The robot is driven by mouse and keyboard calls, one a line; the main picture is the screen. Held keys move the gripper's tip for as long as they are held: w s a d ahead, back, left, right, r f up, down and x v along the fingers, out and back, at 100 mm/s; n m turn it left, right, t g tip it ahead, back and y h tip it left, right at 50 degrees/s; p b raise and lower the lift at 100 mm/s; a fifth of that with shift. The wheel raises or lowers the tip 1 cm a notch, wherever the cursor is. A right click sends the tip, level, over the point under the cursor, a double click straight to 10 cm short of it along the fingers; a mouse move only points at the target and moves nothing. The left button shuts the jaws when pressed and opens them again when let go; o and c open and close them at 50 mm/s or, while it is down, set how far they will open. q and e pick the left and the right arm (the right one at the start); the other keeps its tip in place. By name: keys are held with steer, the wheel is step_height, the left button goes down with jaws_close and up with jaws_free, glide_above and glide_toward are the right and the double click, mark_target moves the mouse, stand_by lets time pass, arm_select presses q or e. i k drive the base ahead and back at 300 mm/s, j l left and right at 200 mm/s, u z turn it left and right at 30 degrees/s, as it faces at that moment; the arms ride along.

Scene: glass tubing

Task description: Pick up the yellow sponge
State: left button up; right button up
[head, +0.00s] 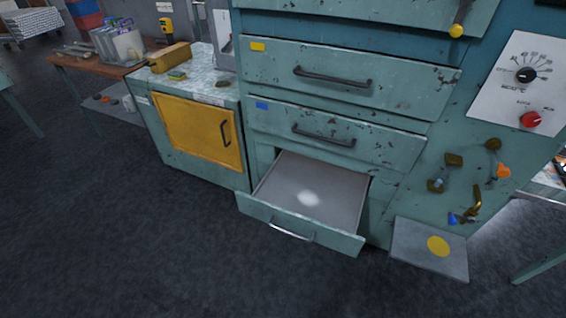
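A small yellow and green block, which looks like the sponge (177,76), lies on the speckled top of the low cabinet (205,70) at the left. It sits just in front of a larger yellow object (168,57). Neither of my grippers shows in the head view.
The low cabinet has a yellow door (198,130) that is shut. A plate with a yellow disc (438,246) sits low at the right. The front floor is clear.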

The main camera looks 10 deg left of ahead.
mark_target(175, 75)
steer(key=i+j+z, duration=0.45)
steer(key=j, duration=1.1)
steer(key=i+j+z, duration=0.2)
steer(key=j+z, duration=0.2)
steer(key=j, duration=1.2)
steer(key=j+z, duration=0.45)
steer(key=j, duration=1.2)
steer(key=k, duration=0.05)
